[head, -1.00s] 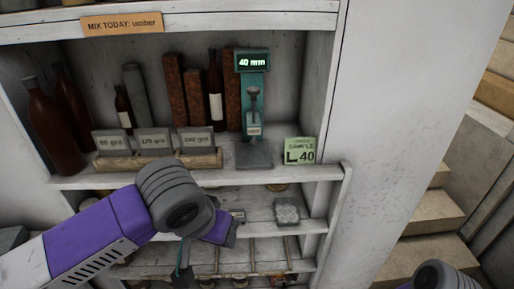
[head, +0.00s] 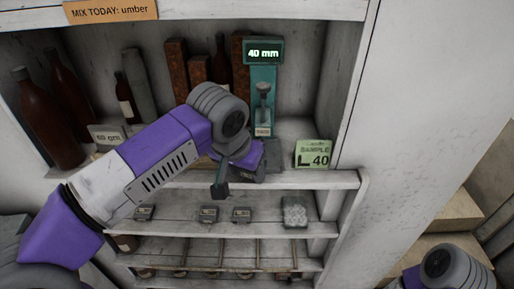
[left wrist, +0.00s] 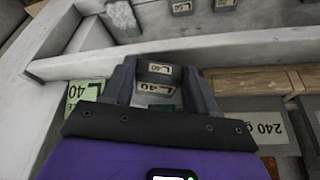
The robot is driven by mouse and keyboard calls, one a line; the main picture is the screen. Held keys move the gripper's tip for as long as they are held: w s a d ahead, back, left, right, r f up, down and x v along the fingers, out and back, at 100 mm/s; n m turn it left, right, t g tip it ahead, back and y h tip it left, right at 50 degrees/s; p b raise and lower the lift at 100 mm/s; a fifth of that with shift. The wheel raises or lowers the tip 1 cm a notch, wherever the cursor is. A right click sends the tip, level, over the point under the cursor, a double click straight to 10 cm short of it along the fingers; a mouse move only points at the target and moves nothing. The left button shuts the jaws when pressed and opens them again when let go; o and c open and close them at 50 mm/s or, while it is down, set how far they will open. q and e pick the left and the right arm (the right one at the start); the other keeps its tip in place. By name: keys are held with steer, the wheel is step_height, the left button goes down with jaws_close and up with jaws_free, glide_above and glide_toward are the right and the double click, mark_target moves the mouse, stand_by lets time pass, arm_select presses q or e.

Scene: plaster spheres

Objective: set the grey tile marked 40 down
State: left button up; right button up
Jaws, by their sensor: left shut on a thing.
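My left gripper (head: 221,187) is in front of the upper shelf edge, below the gauge and left of the green sample card. In the left wrist view, the gripper (left wrist: 160,85) is shut on a small grey tile (left wrist: 158,69) marked 40. The mark shows on two pale patches between the fingers. In the head view I cannot make out the tile behind the gripper. The green sample card (head: 313,154) reads L 40 and stands at the right of the upper shelf. It also shows in the left wrist view (left wrist: 82,92). My right gripper is out of view.
A green gauge (head: 263,100) displaying 40 mm stands on the upper shelf (head: 300,181). Bottles (head: 45,120) stand behind. Small labelled tiles (head: 208,214) and a patterned pale block (head: 294,212) are on the shelf below.

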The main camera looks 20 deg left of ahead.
arm_select(q)
steer(key=w, duration=0.3)
steer(key=shift+w+d+p, duration=0.15)
steer(key=shift+d+p, duration=0.05)
steer(key=shift+p, duration=0.15)
steer(key=w+p, duration=0.1)
steer(key=w, duration=0.2)
steer(key=shift+w+d+r, duration=0.1)
steer(key=shift+w, duration=0.05)
steer(key=shift+w+d+f, duration=0.15)
steer(key=shift+w+f, duration=0.05)
steer(key=shift+w, duration=0.05)
steer(key=shift+f, duration=0.2)
steer(key=shift+s, duration=0.1)
steer(key=shift+f, duration=0.1)
steer(key=o, duration=1.1)
steer(key=shift+o, duration=0.2)
